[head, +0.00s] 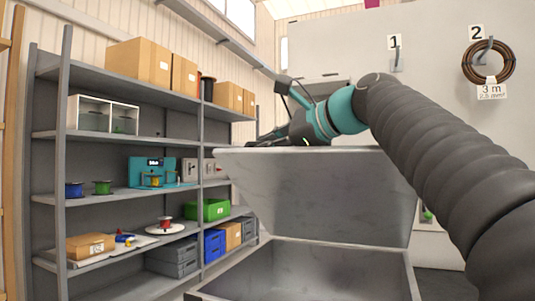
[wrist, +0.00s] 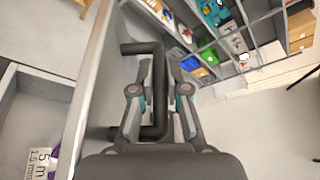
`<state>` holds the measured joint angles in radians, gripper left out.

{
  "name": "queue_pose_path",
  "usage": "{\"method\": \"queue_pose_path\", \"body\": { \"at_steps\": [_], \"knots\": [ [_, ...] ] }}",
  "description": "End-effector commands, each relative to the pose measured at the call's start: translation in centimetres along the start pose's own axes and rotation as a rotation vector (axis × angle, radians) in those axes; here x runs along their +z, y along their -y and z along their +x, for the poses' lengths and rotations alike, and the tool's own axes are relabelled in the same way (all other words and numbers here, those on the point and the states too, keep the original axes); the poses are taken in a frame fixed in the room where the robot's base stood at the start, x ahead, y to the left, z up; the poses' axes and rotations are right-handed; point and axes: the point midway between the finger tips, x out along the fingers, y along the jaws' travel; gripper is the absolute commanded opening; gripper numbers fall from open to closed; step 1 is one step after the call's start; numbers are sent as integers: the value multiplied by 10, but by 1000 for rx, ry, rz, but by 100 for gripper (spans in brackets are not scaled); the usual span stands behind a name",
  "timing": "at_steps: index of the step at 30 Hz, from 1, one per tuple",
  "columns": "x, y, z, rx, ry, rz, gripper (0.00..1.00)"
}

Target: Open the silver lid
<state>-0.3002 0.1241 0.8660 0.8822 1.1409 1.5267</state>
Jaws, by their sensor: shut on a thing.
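The silver lid (head: 320,190) stands raised and tilted up over a grey box (head: 310,270) in the head view. The lid's edge (wrist: 92,85) runs steeply beside my gripper in the wrist view. My gripper (wrist: 159,85) is shut on the lid's black bar handle (wrist: 132,48), with a finger on each side of the bar. In the head view my gripper (head: 300,133) is at the lid's upper edge, its fingers mostly hidden behind the lid.
A grey shelf rack (head: 135,135) with boxes, bins and reels stands on the left. A coiled cable (head: 488,62) hangs on the wall at hook 2; hook 1 (head: 397,58) is empty. A label reading 5 m (wrist: 40,163) shows inside the box, beside something purple.

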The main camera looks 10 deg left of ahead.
Motion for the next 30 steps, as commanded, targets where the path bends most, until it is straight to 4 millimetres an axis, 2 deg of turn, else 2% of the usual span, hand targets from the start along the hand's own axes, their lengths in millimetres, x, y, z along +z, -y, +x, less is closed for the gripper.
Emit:
{"method": "queue_pose_path", "body": {
  "at_steps": [12,13,15,25,30],
  "knots": [
    [-2,2,-1,-2,-4,2,0],
    [-2,2,-1,-2,-4,2,21],
    [-2,2,-1,-2,-4,2,39],
    [0,1,-2,-2,-1,1,39],
    [0,2,-18,-5,-2,1,39]
  ]
}}
